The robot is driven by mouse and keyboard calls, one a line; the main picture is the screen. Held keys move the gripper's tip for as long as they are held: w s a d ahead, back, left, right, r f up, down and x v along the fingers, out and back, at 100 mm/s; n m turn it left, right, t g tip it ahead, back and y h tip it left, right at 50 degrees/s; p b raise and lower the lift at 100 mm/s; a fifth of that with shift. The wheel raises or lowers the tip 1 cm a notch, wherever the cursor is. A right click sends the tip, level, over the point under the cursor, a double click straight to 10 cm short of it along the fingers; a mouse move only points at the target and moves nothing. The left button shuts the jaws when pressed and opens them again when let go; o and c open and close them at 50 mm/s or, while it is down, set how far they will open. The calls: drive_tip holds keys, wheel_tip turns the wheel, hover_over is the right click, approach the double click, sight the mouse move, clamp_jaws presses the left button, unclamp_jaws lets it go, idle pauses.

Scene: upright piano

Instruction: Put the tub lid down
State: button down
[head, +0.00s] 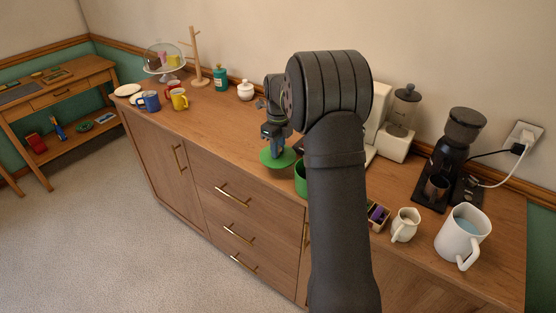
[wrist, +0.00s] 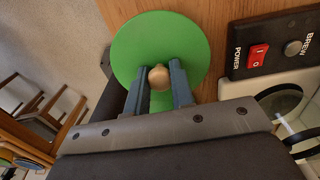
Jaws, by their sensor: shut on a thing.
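The tub lid (head: 277,160) is a round green disc with a small tan knob (wrist: 158,77). In the wrist view the lid (wrist: 160,32) fills the top middle. My gripper (head: 275,140) is shut on the knob, with a blue-grey finger on either side of it; it also shows in the wrist view (wrist: 160,80). The lid is at the front part of the wooden counter; whether it touches the top or hangs just above it I cannot tell. A green tub (head: 300,178) stands to the right of the lid, partly hidden behind my arm.
A machine with a red power switch (wrist: 258,57) is close to the lid's right. Mugs (head: 179,99), a teal canister (head: 220,78) and a white pot (head: 245,91) stand at the left and back. A cream jug (head: 405,225) and white pitcher (head: 463,238) stand at the right.

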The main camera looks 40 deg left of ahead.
sight(278, 159)
drive_tip(key=shift+f, duration=2.35)
drive_tip(key=shift+f, duration=0.1)
drive_tip(key=c, duration=1.2)
unclamp_jaws()
drive_tip(key=shift+c, duration=0.2)
wheel_tip(278, 159, up, 12)
drive_tip(key=shift+r, duration=0.1)
wheel_tip(278, 159, down, 12)
drive_tip(key=shift+f, duration=0.25)
drive_tip(key=shift+r, duration=2.1)
